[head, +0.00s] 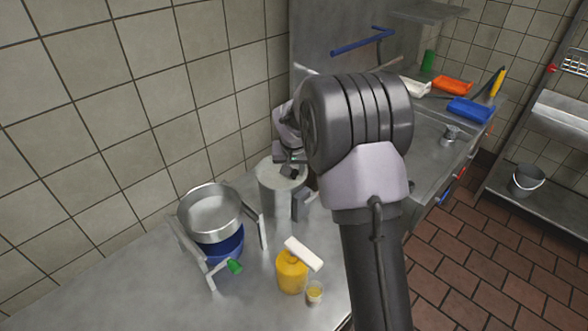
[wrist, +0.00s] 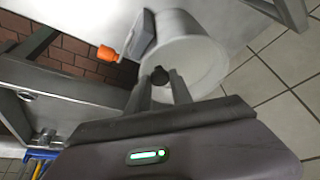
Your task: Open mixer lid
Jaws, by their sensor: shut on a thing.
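The mixer (head: 274,208) is a grey upright cylinder on the steel counter. Its round pale lid (head: 268,171) sits at its top; I cannot tell whether there is any gap under it. In the wrist view the lid (wrist: 205,72) faces the camera, with a small dark knob (wrist: 159,76) on it. My gripper (head: 290,170) is above the lid, with its fingers on either side of the knob. In the wrist view my gripper (wrist: 162,84) is shut on the knob. My arm hides part of the mixer's right side in the head view.
A metal pot over a blue base (head: 222,245) stands left of the mixer. A yellow bottle with a white top (head: 291,273) and a small cup (head: 314,292) stand in front. Orange (head: 453,84) and blue (head: 470,110) trays lie at the back right. Tiled wall (head: 150,100) is close behind.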

